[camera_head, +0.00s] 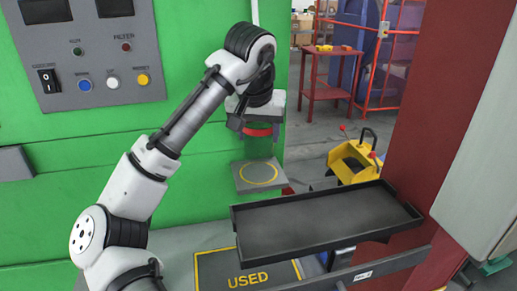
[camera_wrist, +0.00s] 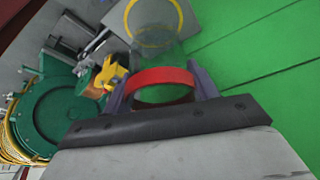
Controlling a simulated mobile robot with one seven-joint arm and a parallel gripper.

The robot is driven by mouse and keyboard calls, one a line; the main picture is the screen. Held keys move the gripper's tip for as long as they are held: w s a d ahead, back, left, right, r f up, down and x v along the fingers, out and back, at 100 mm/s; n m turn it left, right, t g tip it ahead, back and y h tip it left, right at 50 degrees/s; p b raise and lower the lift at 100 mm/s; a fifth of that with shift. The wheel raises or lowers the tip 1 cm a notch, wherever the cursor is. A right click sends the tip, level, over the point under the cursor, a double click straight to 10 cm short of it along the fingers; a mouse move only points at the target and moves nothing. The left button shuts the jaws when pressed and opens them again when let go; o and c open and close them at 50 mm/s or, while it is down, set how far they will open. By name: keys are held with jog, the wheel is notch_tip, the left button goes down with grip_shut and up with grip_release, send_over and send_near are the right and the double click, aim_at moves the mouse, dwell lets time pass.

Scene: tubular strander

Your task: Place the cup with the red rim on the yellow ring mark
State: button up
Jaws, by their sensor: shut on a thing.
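The cup with the red rim (camera_head: 258,143) is a clear, see-through cup. My gripper (camera_head: 257,127) is shut on it near the rim and holds it upright above the small grey shelf (camera_head: 245,188). The yellow ring mark (camera_head: 259,174) is on that shelf, just below the cup in the head view. In the wrist view the red rim (camera_wrist: 162,77) sits between the two fingers of my gripper (camera_wrist: 162,84). The yellow ring (camera_wrist: 153,20) shows beyond the cup's clear body. I cannot tell the exact gap between cup and shelf.
A black tray (camera_head: 325,219) stands right of and in front of the shelf. Below is a grey surface with a yellow-bordered area marked USED (camera_head: 245,268). The green machine wall (camera_head: 190,90) with a button panel (camera_head: 95,60) is behind and left. A dark red post (camera_head: 425,110) stands at right.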

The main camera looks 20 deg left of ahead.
aim_at(258, 150)
jog(key=shift+f, duration=2.3)
jog(key=shift+f, duration=0.2)
jog(key=o, duration=1)
jog(key=shift+r, duration=0.1)
jog(key=shift+c, duration=0.2)
jog(key=a+v, duration=0.1)
jog(key=v, duration=1.1)
jog(key=shift+d+r, duration=0.15)
jog(key=shift+d, duration=0.3)
